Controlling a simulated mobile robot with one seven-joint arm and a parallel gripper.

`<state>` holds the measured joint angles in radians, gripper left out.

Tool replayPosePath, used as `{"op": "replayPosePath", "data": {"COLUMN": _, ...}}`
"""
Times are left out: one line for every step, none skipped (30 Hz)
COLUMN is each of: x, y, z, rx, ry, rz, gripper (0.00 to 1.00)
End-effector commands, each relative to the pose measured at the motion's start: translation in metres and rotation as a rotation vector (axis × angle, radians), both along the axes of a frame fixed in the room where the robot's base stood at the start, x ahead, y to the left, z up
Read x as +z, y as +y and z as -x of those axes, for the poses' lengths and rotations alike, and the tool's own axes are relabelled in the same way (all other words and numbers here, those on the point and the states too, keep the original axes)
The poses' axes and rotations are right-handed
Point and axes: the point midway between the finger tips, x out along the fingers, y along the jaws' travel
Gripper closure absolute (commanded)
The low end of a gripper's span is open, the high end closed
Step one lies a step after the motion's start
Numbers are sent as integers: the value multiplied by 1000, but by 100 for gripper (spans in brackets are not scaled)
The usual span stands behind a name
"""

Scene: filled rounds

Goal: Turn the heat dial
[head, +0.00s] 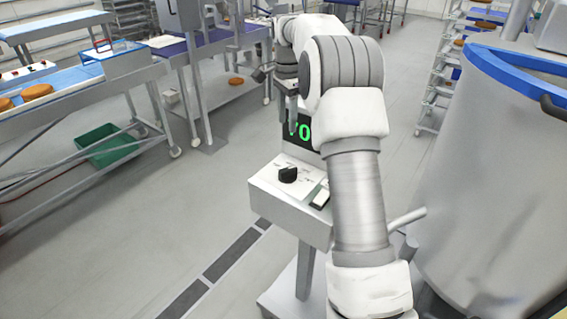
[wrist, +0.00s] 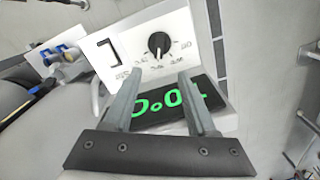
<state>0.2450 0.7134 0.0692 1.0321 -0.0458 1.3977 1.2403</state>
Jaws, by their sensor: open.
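The heat dial (head: 288,175) is a black knob with a pointer on the white top of a control box (head: 262,181). The dial also shows in the wrist view (wrist: 159,44), with printed marks around it. My gripper (wrist: 157,82) is open and empty, its two grey fingers apart over a dark display (wrist: 180,104) with green digits. The dial lies beyond the fingertips and apart from them. In the head view my gripper (head: 295,132) hangs above and behind the dial, near the display, which my arm partly hides.
A switch (head: 320,195) sits beside the dial. A large grey vat (head: 490,170) with a blue rim stands at right. A conveyor table (head: 75,92) and a green bin (head: 108,146) are at left. The floor left of the box is open.

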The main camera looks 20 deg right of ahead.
Motion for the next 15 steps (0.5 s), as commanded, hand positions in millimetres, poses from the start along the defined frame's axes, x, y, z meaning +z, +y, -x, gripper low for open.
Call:
{"op": "replayPosePath", "data": {"x": -7, "y": 0, "z": 1, "rx": 0, "ry": 3, "rz": -1, "gripper": 43}}
{"op": "replayPosePath", "data": {"x": -11, "y": 0, "z": 1, "rx": 0, "ry": 3, "rz": -1, "gripper": 43}}
{"op": "replayPosePath", "data": {"x": -18, "y": 0, "z": 1, "rx": 1, "ry": 5, "rz": -1, "gripper": 43}}
{"op": "replayPosePath", "data": {"x": -24, "y": 0, "z": 1, "rx": 1, "ry": 4, "rz": -1, "gripper": 43}}
{"op": "replayPosePath", "data": {"x": -30, "y": 0, "z": 2, "rx": 1, "ry": 6, "rz": -1, "gripper": 43}}
{"op": "replayPosePath", "data": {"x": -38, "y": 0, "z": 1, "rx": 1, "ry": 5, "rz": -1, "gripper": 43}}
{"op": "replayPosePath", "data": {"x": -45, "y": 0, "z": 2, "rx": 2, "ry": 6, "rz": -1, "gripper": 43}}
{"op": "replayPosePath", "data": {"x": -52, "y": 0, "z": 1, "rx": 2, "ry": 4, "rz": -1, "gripper": 43}}
{"op": "replayPosePath", "data": {"x": -60, "y": 0, "z": 1, "rx": 1, "ry": 5, "rz": -1, "gripper": 43}}
{"op": "replayPosePath", "data": {"x": -67, "y": 0, "z": 1, "rx": 1, "ry": 5, "rz": -1, "gripper": 43}}
{"op": "replayPosePath", "data": {"x": -74, "y": 0, "z": 1, "rx": 1, "ry": 4, "rz": -1, "gripper": 43}}
{"op": "replayPosePath", "data": {"x": -83, "y": 1, "z": 2, "rx": 1, "ry": 5, "rz": -2, "gripper": 43}}
{"op": "replayPosePath", "data": {"x": -89, "y": 1, "z": 1, "rx": 2, "ry": 4, "rz": -1, "gripper": 43}}
{"op": "replayPosePath", "data": {"x": -95, "y": 0, "z": 1, "rx": 2, "ry": 5, "rz": -1, "gripper": 43}}
{"op": "replayPosePath", "data": {"x": -104, "y": 0, "z": 2, "rx": 2, "ry": 6, "rz": -1, "gripper": 43}}
